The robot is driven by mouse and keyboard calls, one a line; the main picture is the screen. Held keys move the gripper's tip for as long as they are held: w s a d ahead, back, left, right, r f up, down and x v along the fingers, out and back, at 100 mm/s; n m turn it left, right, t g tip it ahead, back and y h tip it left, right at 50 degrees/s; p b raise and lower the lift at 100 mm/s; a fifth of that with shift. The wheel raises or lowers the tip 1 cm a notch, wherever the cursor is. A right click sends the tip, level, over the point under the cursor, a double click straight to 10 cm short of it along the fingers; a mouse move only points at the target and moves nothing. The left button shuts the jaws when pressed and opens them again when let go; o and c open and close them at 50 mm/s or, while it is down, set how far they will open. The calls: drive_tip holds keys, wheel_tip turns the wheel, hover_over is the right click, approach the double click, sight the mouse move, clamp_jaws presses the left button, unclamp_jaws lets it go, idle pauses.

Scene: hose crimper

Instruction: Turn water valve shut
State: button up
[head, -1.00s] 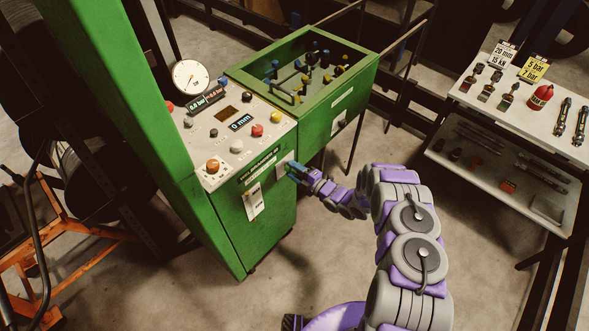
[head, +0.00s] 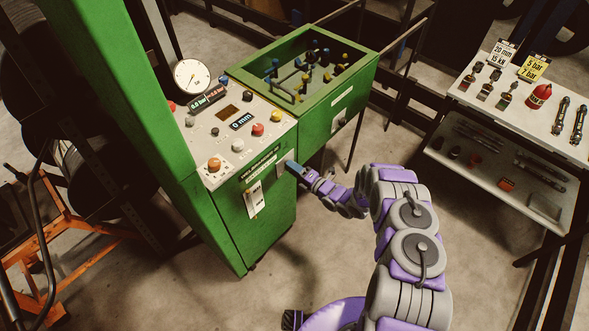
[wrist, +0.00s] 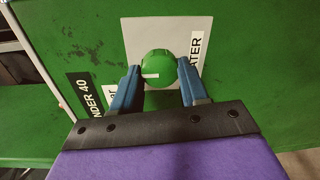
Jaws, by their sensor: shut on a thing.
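The water valve (wrist: 158,70) is a round green knob with a white mark, on a pale plate (wrist: 172,32) on the green cabinet's face. A label reading "WATER" stands beside it in the wrist view. My gripper (wrist: 158,79) has its two blue fingers on either side of the knob and is shut on it. In the head view my gripper (head: 293,168) reaches the front of the green cabinet (head: 270,215), near its right edge. The knob itself is hidden there behind the gripper.
Above is a control panel (head: 205,137) with buttons, a "0 mm" display and a round gauge (head: 191,76). A green bin (head: 340,105) with blue and yellow fittings adjoins on the right. A white table (head: 500,110) with tools stands far right. Floor between is clear.

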drive_tip(key=shift+s+f, duration=0.2)
drive_tip(key=shift+f, duration=0.05)
drive_tip(key=o, duration=1.1)
drive_tip(key=shift+w+r, duration=0.1)
drive_tip(key=shift+c, duration=0.2)
drive_tip(key=p+v, duration=0.2)
drive_tip(key=v, duration=1.5)
drive_tip(key=shift+d, duration=0.15)
drive_tip(key=shift+r, duration=0.1)
